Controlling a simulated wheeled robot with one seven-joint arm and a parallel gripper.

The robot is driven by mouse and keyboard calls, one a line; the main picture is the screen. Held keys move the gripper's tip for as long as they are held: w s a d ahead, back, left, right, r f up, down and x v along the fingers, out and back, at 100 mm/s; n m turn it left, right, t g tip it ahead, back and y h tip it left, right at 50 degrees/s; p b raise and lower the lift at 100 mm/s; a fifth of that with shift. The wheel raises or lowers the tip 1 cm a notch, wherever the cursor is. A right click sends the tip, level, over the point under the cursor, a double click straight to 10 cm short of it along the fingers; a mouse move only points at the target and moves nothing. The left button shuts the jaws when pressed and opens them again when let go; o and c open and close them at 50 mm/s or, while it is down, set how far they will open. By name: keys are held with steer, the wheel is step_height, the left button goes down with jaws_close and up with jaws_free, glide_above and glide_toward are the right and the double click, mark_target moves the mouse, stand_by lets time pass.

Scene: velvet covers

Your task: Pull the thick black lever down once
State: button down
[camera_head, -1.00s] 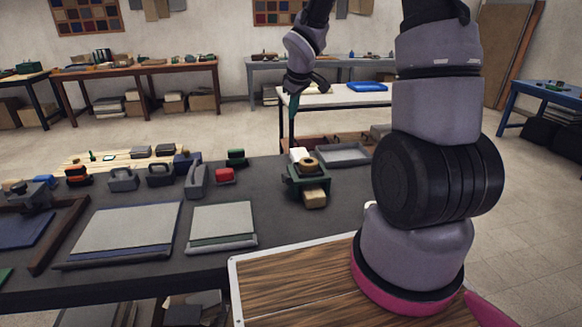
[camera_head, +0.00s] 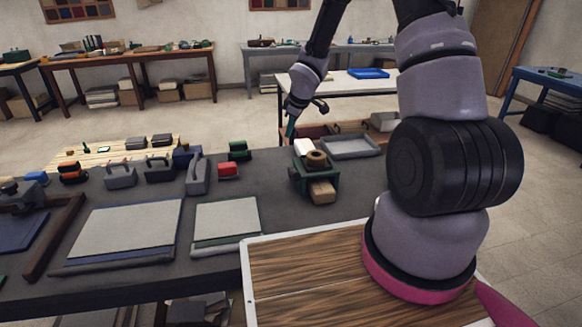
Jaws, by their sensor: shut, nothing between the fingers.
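I cannot clearly make out a thick black lever. A dark press-like device (camera_head: 22,203) stands at the left edge of the dark table, with a small black part (camera_head: 9,187) on top. It is cut off by the picture edge, so I cannot tell whether that part is the lever. My gripper (camera_head: 291,128) is shut and empty, with teal fingertips pointing down. It appears in the air above the back of the table, beyond the green tape dispenser (camera_head: 303,178), far to the right of the press-like device.
Two pale boards (camera_head: 125,232) (camera_head: 226,217) lie on the dark table. Several grey handled blocks (camera_head: 197,175), a red block (camera_head: 228,170) and a grey tray (camera_head: 350,146) stand along its back. A white table with a blue tray (camera_head: 368,73) is behind.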

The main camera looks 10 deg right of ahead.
mark_target(292, 168)
steer(key=s+f, duration=0.3)
steer(key=f, duration=0.4)
steer(key=shift+s+f, duration=0.15)
steer(key=shift+f, duration=0.25)
stand_by(1.7)
steer(key=shift+s+f, duration=0.2)
steer(key=shift+f, duration=0.2)
steer(key=shift+s+f, duration=0.1)
steer(key=shift+f, duration=0.15)
stand_by(0.5)
steer(key=shift+s+f, duration=0.5)
steer(key=shift+f, duration=0.15)
steer(key=shift+s+a+f, duration=0.1)
steer(key=shift+s+f, duration=0.2)
steer(key=shift+f, duration=0.3)
stand_by(1.1)
steer(key=shift+r, duration=0.1)
steer(key=shift+w+r, duration=0.15)
steer(key=shift+r, duration=0.65)
steer(key=shift+d+r, duration=0.2)
steer(key=shift+r, duration=0.05)
